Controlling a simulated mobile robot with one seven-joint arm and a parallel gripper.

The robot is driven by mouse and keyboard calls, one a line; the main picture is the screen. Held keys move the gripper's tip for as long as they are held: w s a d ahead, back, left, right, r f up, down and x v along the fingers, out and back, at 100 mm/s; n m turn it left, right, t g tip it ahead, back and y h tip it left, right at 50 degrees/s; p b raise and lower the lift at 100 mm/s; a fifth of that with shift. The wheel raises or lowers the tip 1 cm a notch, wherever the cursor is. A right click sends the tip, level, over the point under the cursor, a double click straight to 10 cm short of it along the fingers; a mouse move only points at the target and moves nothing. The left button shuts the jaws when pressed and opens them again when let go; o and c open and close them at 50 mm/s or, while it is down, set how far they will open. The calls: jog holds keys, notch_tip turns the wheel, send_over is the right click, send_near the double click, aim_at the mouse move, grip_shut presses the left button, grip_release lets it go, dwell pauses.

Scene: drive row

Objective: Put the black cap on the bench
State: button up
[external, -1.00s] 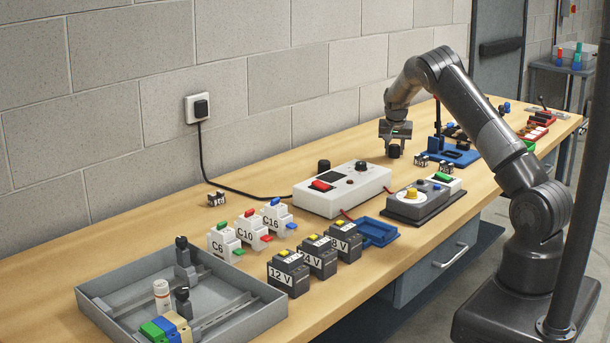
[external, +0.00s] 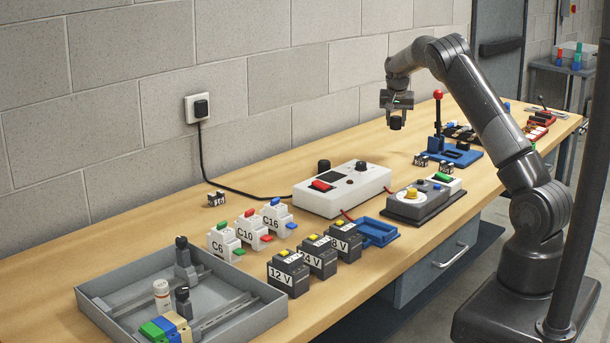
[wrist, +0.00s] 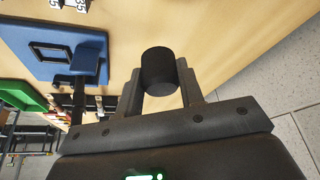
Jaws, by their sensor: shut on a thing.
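The black cap (external: 397,122) is a short dark cylinder held between the fingers of my gripper (external: 397,112). It hangs in the air above the bench (external: 340,245), clear of the wooden top. In the wrist view the cap (wrist: 159,71) sits between the two fingertips of my gripper (wrist: 161,82), which are shut on it. A similar dark round piece (external: 323,166) stands behind the white box on the bench.
A blue fixture (external: 458,155) with a red-knobbed lever stands right of the gripper, with small labelled blocks (external: 421,160) beside it. A white box (external: 340,195) is in front. The bench between the gripper and the wall is clear.

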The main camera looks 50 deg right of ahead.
jog(key=w+a+n+t+y, duration=0.1)
jog(key=w+a+n+y, duration=0.3)
jog(key=a, duration=1)
jog(key=w+a+n+t+h, duration=0.1)
jog(key=a+n, duration=0.5)
jog(key=a, duration=0.8)
jog(key=s+a+r+n+y, duration=0.1)
jog(key=s+a+n+y, duration=0.2)
jog(key=a, duration=1)
jog(key=s+a+n+y, duration=0.1)
jog(key=s+a+n, duration=0.35)
jog(key=a, duration=0.85)
jog(key=shift+n+g, duration=0.4)
jog(key=shift+n, duration=0.25)
jog(key=w+a+f, duration=0.1)
jog(key=a+f, duration=0.1)
jog(key=a, duration=0.1)
jog(key=w+a+f, duration=0.2)
jog(key=a, duration=0.2)
jog(key=w+a+f, duration=0.1)
jog(key=a+f, duration=0.1)
jog(key=a, duration=0.2)
jog(key=shift+w+f, duration=0.15)
jog(key=shift+f, duration=0.2)
jog(key=shift+a+f, duration=0.1)
jog(key=shift+f, duration=1.95)
jog(key=o, duration=0.5)
jog(key=shift+f, duration=0.15)
jog(key=o, duration=0.5)
jog(key=shift+c, duration=0.2)
